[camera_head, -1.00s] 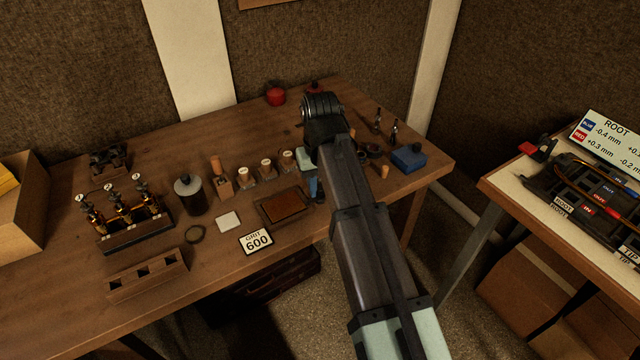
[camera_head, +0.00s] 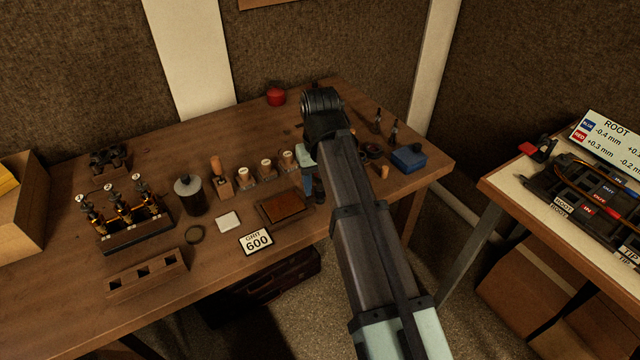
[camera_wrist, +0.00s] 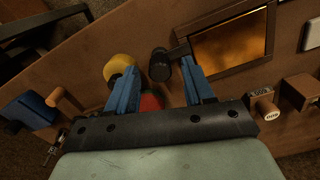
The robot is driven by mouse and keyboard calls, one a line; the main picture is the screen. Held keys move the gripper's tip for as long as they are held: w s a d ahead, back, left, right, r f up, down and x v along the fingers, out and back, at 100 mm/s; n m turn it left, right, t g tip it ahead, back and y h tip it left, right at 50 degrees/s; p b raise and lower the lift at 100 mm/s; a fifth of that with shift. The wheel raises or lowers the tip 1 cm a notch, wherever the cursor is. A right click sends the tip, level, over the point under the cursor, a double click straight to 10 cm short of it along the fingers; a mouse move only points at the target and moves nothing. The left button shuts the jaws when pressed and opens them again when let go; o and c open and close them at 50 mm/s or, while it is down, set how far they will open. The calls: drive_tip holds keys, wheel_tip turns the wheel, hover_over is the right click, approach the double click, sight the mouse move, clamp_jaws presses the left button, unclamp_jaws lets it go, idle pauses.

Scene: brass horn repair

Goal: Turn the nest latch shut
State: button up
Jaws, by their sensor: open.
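I cannot make out the nest latch for certain in either view. My gripper (camera_wrist: 160,72) is open in the wrist view, its two blue fingers spread over the bench. A black cylindrical piece (camera_wrist: 159,66) with a short dark bar shows between the fingertips, beside the framed tray (camera_wrist: 232,50). I cannot tell whether the fingers touch it. A yellow round thing (camera_wrist: 119,67) lies by the left finger. A red thing (camera_wrist: 150,103) shows partly between the fingers. In the head view my gripper (camera_head: 310,182) is just right of the tray (camera_head: 266,218), and my arm hides what lies beneath.
A brass valve stand (camera_head: 135,235) is farther left. A blue box (camera_head: 408,157) stands at the right. A second table (camera_head: 500,187) holds a black rack.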

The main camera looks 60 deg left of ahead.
sight(320, 187)
wheel_tip(320, 187, up, 13)
idle(0.5)
idle(0.4)
